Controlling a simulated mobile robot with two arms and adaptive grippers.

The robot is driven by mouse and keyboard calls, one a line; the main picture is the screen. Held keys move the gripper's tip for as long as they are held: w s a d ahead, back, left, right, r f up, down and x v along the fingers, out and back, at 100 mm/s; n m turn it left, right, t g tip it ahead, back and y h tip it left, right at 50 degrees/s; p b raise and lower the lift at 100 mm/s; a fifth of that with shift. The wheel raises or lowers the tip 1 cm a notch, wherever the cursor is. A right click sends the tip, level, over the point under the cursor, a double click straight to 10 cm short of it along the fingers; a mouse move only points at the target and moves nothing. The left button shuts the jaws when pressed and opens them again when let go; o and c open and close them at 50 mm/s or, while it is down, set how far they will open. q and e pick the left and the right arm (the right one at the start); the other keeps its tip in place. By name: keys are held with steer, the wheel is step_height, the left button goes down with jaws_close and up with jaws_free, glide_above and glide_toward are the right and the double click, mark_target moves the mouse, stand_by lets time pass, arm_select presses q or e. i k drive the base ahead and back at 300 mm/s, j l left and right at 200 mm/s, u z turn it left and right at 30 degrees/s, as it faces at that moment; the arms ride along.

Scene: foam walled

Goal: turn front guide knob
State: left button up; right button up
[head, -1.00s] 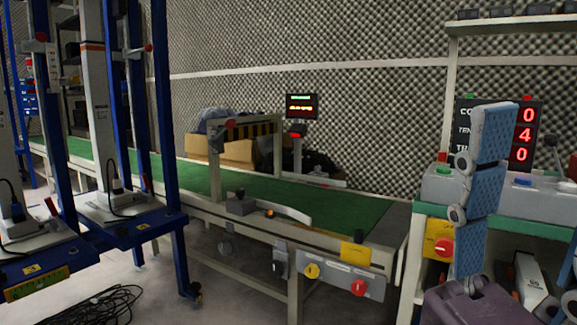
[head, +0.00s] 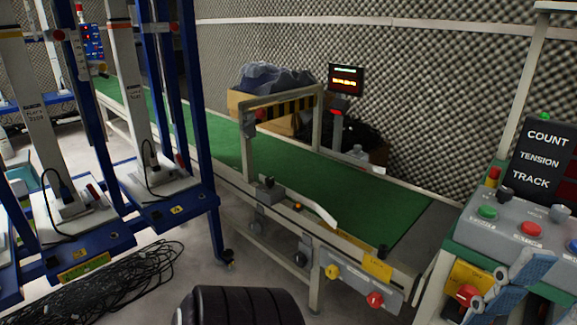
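The green conveyor (head: 340,200) runs from the back left to the front right. A white curved guide rail (head: 318,214) sits at its near edge, beside a grey clamp block with a dark knob (head: 268,183). Dark round knobs hang on the front frame, one below the clamp (head: 257,226) and one further right (head: 300,259). I cannot tell for sure which is the front guide knob. Blue-grey jointed segments of my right gripper (head: 512,285) show at the lower right, in front of the control console. Its opening is unclear. My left gripper is not in view.
A panel with yellow and red knobs (head: 355,287) hangs at the conveyor's near end. The grey control console (head: 510,225) stands at right. Blue-framed racks (head: 165,210) stand at left, with a black cable pile (head: 115,280) on the floor. A cardboard box (head: 240,100) lies behind the conveyor.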

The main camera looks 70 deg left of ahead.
mark_target(269, 182)
steer(key=i+j+u, duration=0.15)
steer(key=u, duration=0.2)
steer(key=i+j+u, duration=0.1)
steer(key=u, duration=0.3)
steer(key=i+u, duration=0.35)
steer(key=k, duration=0.1)
